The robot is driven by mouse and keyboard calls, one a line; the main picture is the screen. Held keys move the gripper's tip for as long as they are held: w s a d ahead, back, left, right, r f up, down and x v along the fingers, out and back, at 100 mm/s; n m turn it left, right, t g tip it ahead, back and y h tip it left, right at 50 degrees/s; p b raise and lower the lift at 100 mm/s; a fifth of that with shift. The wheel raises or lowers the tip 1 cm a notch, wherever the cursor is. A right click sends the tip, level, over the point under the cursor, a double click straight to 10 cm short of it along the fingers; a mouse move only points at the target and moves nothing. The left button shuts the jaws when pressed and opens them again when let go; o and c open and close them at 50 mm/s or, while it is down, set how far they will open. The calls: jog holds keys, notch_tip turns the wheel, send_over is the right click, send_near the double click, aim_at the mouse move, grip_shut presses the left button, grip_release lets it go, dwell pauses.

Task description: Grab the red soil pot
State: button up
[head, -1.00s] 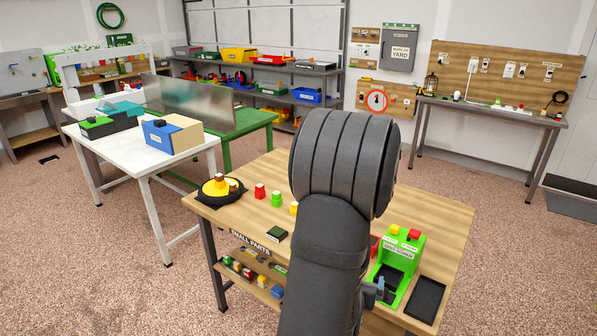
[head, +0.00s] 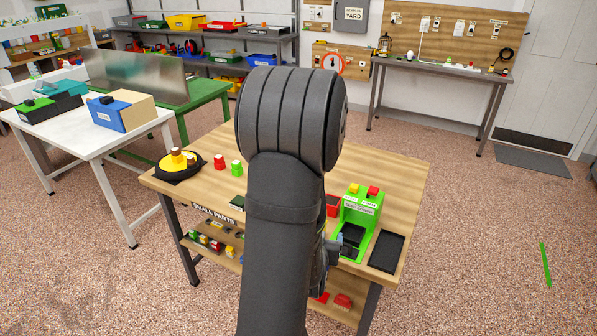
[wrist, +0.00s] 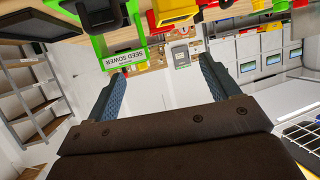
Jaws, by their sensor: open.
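In the head view most of my gripper is hidden by my arm, low at the table's front edge near the green seed sower. I cannot pick out the pot for sure in the wrist view.
A black round tray (head: 163,172) with yellow and brown pieces is to the left. The green seed sower (head: 361,208) and a black tray (head: 386,252) are at the right. A small-parts shelf (head: 214,227) hangs below.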

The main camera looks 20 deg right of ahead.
jog(key=w+d, duration=0.1)
jog(key=w, duration=0.2)
jog(key=w+d+n+g+y, duration=0.1)
jog(key=w, duration=0.2)
jog(key=w+d+f+n+g, duration=0.1)
jog(key=w, duration=0.2)
jog(key=shift+d, duration=0.35)
jog(key=w+d+r+n+g+y, duration=0.25)
jog(key=w+n+g, duration=0.2)
jog(key=w, duration=0.55)
jog(key=w+d+r+n+g+y, duration=0.25)
jog(key=d+r+n+g, duration=0.3)
jog(key=r+n, duration=0.45)
jog(key=shift+n+g, duration=0.3)
jog(key=shift+n, duration=0.05)
notch_tip(320, 180, down, 13)
jog(key=shift+s+d+f, duration=0.1)
jog(key=shift+d+f, duration=0.05)
jog(key=shift+s+f, duration=0.15)
jog(key=shift+f, duration=1.2)
jog(key=shift+s+f, duration=0.1)
jog(key=shift+f, duration=1.2)
jog(key=c, duration=1.2)
